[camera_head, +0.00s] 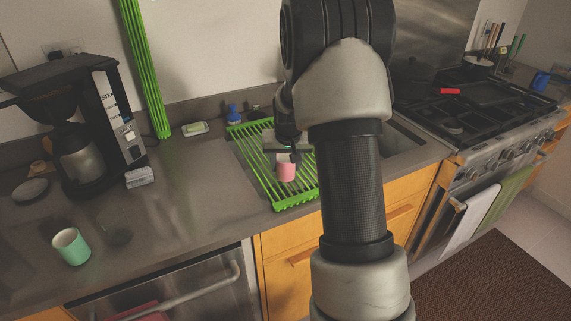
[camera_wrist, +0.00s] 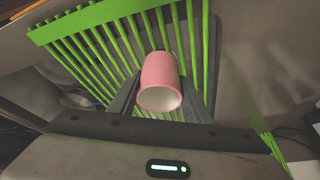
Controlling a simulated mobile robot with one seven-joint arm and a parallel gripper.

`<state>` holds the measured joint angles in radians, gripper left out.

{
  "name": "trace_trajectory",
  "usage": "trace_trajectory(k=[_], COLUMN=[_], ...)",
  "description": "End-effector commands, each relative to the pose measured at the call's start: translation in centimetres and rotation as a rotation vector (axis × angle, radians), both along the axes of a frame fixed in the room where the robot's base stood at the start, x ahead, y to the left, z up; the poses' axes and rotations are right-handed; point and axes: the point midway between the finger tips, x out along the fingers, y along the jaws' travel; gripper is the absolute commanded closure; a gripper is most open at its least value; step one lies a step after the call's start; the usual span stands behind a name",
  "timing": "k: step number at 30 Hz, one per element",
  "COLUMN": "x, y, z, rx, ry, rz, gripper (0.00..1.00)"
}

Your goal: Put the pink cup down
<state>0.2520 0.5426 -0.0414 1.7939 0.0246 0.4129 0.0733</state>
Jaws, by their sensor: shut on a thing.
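The pink cup (camera_head: 286,172) is in my gripper (camera_head: 285,156), over the green slatted rack (camera_head: 262,184) in the head view. In the wrist view the pink cup (camera_wrist: 160,78) sits between the two dark fingers of my gripper (camera_wrist: 158,92), its pale open rim facing the camera. The fingers are shut on the cup. The green rack (camera_wrist: 96,48) shows behind the cup in the wrist view. I cannot tell whether the cup touches the slats.
A mint-green cup (camera_head: 71,246) and a clear glass (camera_head: 116,230) stand on the grey counter (camera_head: 180,215) at left. A coffee maker (camera_head: 75,120) stands behind them. A blue bottle (camera_head: 233,114) is behind the rack. A stove (camera_head: 465,110) is at right.

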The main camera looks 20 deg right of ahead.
Motion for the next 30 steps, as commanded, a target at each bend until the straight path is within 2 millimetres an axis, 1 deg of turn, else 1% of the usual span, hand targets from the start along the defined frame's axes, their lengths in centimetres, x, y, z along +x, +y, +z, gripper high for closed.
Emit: trace_trajectory(k=[5, 8, 9, 12, 20, 24, 26, 29, 30], x=[0.1, 0.1, 0.0, 0.0, 0.0, -0.1, -0.4, -1.1, -1.4], y=[0.0, 0.0, 0.0, 0.0, 0.0, 0.1, 0.1, 0.4, 0.5], z=[0.1, -0.3, -0.2, -0.1, -0.1, 0.7, 1.5, 3.3, 4.2], rx=[-0.001, -0.001, 0.0, 0.0, 0.0, -0.001, -0.002, -0.001, -0.002], ry=[-0.002, -0.002, -0.001, -0.001, -0.001, -0.003, -0.005, -0.005, -0.007], rz=[0.0, 0.0, 0.0, 0.0, 0.0, 0.0, 0.0, 0.0, 0.001], gripper=[0.82, 0.82, 0.52, 0.37, 0.37, 0.37, 0.37, 0.37, 0.37])
